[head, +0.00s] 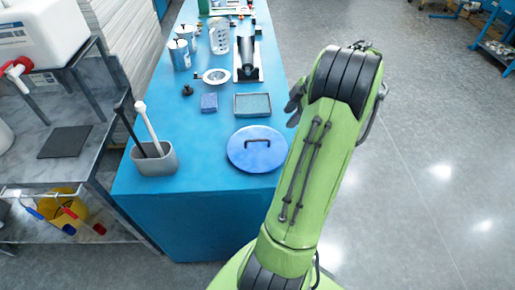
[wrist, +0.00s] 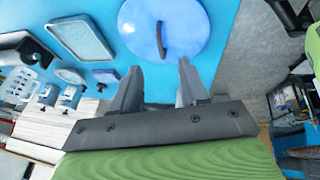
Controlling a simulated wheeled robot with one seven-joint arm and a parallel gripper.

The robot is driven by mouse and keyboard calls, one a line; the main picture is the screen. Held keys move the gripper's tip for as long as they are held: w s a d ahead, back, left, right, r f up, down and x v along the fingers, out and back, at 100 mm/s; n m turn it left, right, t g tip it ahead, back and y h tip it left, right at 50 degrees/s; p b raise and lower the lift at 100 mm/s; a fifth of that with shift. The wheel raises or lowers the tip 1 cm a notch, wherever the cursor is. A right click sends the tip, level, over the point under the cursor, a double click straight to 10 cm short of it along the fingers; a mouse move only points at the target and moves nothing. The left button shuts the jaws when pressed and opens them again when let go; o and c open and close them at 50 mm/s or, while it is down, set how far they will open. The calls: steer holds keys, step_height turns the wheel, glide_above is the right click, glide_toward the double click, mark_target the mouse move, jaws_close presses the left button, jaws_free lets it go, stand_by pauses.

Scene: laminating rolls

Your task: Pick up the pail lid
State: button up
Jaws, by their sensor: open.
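The pail lid (head: 257,149) is a round blue disc with a dark bar handle, lying flat near the front right of the blue table in the head view. In the wrist view the lid (wrist: 185,28) is at the top, with its dark handle (wrist: 161,40) standing near its middle. My gripper (wrist: 158,75) is open and empty in the wrist view. Its two fingers point toward the lid, with the handle beyond the gap between them.
On the blue table (head: 215,210) are a grey cup with brushes (head: 154,160), a blue sponge (head: 209,102), a shallow tray (head: 252,105), a white ring (head: 216,76) and cans (head: 179,54). A grey shelf (head: 95,110) stands at left. Open floor lies at right.

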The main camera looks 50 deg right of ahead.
steer(key=b, duration=0.2)
glide_toward(268, 139)
step_height(268, 139, down, 3)
steer(key=x, duration=0.3)
steer(key=w+x, duration=0.1)
steer(key=x, duration=0.1)
steer(key=shift+w+a, duration=0.15)
steer(key=shift+w, duration=0.05)
jaws_close()
